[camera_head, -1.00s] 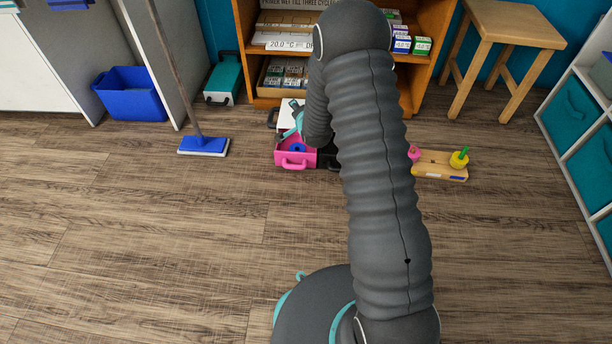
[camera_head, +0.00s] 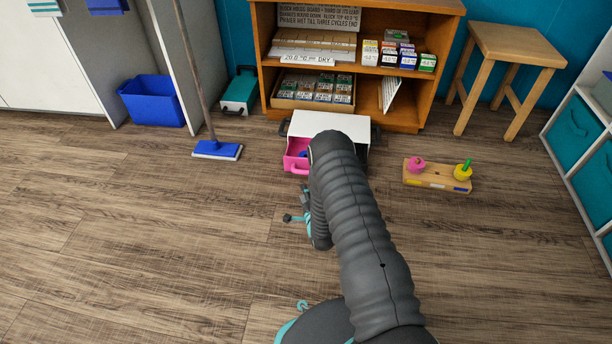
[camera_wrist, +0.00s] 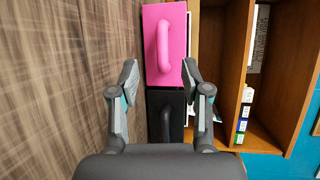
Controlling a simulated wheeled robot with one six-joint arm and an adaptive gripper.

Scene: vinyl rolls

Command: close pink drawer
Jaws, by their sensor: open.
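The pink drawer (camera_head: 296,154) sticks out from the left front of a white-topped drawer unit (camera_head: 330,124), and a blue thing lies inside it. In the wrist view, the pink front (camera_wrist: 180,40) with its looped handle (camera_wrist: 163,45) faces me, beyond my fingertips. My gripper (camera_wrist: 160,80) is open and empty, its fingers spread to either side of the drawer line, with no contact visible. It shows partly in the head view (camera_head: 300,213), in front of the unit. A black drawer (camera_wrist: 168,118) sits beside the pink one. My arm hides the unit's right front.
A wooden shelf (camera_head: 395,105) stands right behind the unit. A peg board (camera_head: 436,176) with pink and yellow pieces lies to the right. A mop (camera_head: 217,150) and a blue bin (camera_head: 152,100) are at the left. The floor in front is mostly clear.

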